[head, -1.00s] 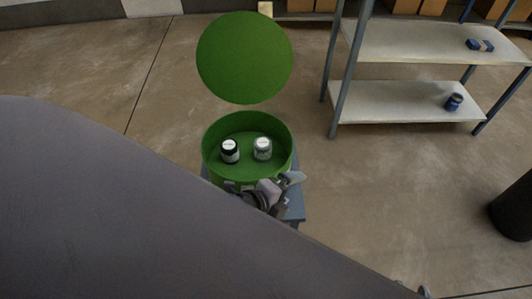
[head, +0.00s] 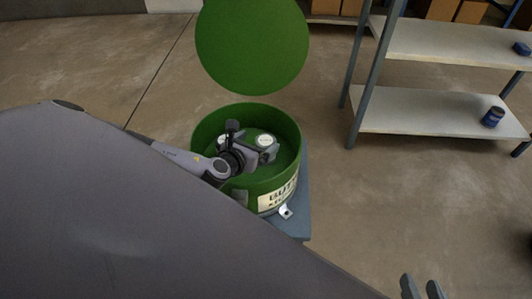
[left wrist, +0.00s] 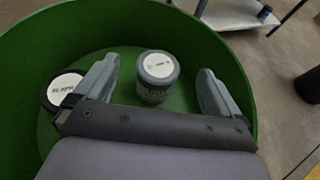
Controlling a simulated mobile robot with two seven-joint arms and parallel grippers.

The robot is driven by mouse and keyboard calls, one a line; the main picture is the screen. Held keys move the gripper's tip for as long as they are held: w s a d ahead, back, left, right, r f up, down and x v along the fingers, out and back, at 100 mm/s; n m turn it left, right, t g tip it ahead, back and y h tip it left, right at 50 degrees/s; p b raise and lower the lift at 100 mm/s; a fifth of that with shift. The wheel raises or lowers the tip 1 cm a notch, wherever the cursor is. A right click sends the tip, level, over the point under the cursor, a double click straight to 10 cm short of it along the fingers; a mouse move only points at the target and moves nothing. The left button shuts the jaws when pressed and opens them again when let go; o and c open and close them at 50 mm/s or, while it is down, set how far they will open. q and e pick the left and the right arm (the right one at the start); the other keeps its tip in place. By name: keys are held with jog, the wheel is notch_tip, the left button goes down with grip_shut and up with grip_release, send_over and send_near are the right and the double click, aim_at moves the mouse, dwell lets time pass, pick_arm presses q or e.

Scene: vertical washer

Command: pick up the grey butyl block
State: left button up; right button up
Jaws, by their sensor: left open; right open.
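The grey butyl block (left wrist: 157,78) is a short grey cylinder with a white labelled top. It stands upright on the floor of the green drum (head: 293,135); its white top also shows in the head view (head: 266,140). My left gripper (head: 254,147) is inside the drum, open, with its fingers on either side of the grey block in the left wrist view. I cannot tell whether they touch it. A black block with a white top (left wrist: 66,83) stands left of the left finger, partly hidden by it. My right gripper (head: 421,287) is open and empty at the bottom edge.
The drum's round green lid (head: 252,45) stands raised behind it. The drum rests on a blue-grey stand (head: 300,215). A metal shelf (head: 430,120) with a dark blue can (head: 493,117) is at the right. The floor between is clear.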

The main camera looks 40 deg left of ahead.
aim_at(264, 142)
pick_arm(q)
notch_tip(264, 142, down, 2)
jog(key=shift+f+b, duration=0.1)
jog(key=shift+b, duration=0.2)
jog(key=shift+w+f, duration=0.15)
jog(key=shift+w, duration=0.15)
jog(key=b+x, duration=0.3)
jog(key=x, duration=0.3)
jog(key=shift+w+f, duration=0.1)
jog(key=shift+w, duration=0.35)
jog(key=c, duration=1.2)
jog(key=shift+c, duration=0.3)
pick_arm(e)
jog(key=a, duration=0.1)
jog(key=a+y, duration=0.1)
jog(key=w+a+y, duration=0.1)
jog(key=shift+a+f+m, duration=0.3)
jog(key=shift+f+m, duration=0.1)
pick_arm(q)
jog(key=shift+r, duration=0.2)
